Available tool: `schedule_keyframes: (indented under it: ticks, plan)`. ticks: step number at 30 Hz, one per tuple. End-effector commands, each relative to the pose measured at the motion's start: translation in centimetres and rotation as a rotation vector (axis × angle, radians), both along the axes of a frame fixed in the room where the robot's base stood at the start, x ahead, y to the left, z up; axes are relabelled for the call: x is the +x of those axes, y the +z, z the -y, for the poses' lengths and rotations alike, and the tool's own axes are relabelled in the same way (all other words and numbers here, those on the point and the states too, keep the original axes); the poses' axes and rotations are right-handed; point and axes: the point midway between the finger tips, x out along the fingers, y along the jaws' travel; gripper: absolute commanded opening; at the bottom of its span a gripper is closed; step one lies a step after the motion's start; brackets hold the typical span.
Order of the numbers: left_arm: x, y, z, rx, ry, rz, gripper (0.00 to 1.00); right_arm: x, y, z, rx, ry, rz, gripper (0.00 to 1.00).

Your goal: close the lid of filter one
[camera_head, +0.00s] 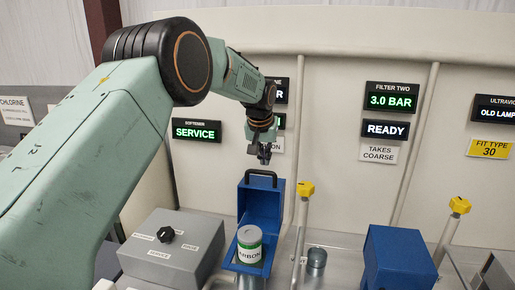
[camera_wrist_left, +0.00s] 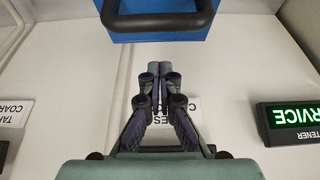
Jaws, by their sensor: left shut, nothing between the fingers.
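Filter one is a blue housing (camera_head: 232,262) with its blue lid (camera_head: 258,212) standing open, upright at the back. A black handle (camera_head: 261,174) sits on the lid's upper edge. A white and green canister marked CARBON (camera_head: 249,246) stands in the housing. My left gripper (camera_head: 264,158) is shut and empty just above the handle, apart from it as far as I can tell. In the left wrist view the shut fingers (camera_wrist_left: 159,72) point toward the blue lid (camera_wrist_left: 150,37) and its black handle (camera_wrist_left: 158,23). My right gripper is not in view.
A grey box with a black knob (camera_head: 166,236) stands left of filter one. A yellow-topped valve post (camera_head: 305,189) and a small grey jar (camera_head: 317,258) are to its right. A second blue housing (camera_head: 399,257) is closed. A panel wall with displays (camera_head: 391,96) stands behind.

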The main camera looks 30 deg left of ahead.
Motion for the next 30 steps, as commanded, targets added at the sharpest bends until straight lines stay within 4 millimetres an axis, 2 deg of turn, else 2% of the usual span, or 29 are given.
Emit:
schedule_keyframes:
  ticks: [13, 30]
  plan:
    - [-3.3, -0.1, 0.2, -0.002, 0.001, -0.001, 0.0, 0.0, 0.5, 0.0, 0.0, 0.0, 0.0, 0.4]
    - [-3.4, -0.2, 0.7, -0.001, 0.0, 0.001, 0.0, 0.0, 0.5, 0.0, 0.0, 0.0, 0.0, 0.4]
